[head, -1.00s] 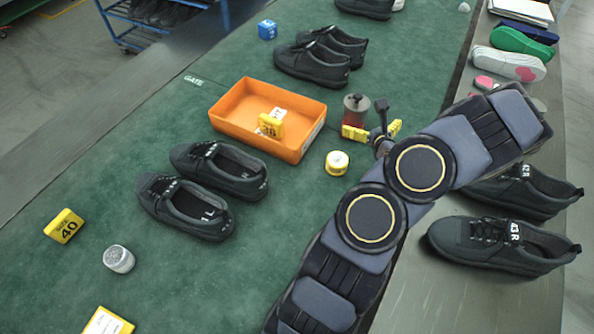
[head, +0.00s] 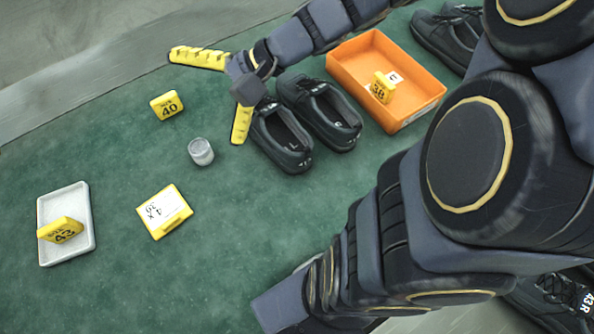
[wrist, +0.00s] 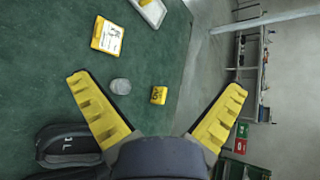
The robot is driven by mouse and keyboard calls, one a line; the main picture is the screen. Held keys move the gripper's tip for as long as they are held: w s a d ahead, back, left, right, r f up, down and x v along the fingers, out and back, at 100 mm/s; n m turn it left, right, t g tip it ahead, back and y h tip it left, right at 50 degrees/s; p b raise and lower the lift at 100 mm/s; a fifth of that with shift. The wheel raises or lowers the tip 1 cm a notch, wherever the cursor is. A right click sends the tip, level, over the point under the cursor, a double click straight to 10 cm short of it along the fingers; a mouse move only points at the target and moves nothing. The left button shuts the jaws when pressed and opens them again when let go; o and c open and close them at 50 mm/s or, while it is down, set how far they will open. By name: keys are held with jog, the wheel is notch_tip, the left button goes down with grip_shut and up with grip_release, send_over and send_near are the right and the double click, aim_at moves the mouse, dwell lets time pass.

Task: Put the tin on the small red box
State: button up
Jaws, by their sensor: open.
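A small grey tin (head: 201,151) stands upright on the green surface in the head view. It also shows in the wrist view (wrist: 121,86), ahead of my fingers and left of centre, touched by neither. My gripper (head: 204,98) is open and empty, its yellow fingers spread wide; both fingers show in the wrist view (wrist: 158,82). In the head view the gripper is just beyond the tin, beside the black shoes. I cannot make out the small red box in either current view.
A yellow 40 block (head: 167,105) is near the tin. Black shoes (head: 281,138) and an orange tray (head: 417,111) stand to the right.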

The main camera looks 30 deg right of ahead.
jog(key=s+a+n+g+h, duration=0.2)
jog(key=s+a+n+g, duration=0.15)
jog(key=s, duration=0.25)
jog(key=s+d+f+n+g+h, duration=0.1)
jog(key=s+d+n+g+h, duration=0.1)
jog(key=s+d+n+h, duration=0.5)
jog(key=s+n+h, duration=0.1)
jog(key=s+h, duration=0.1)
jog(key=s, duration=0.2)
jog(key=shift+f, duration=0.2)
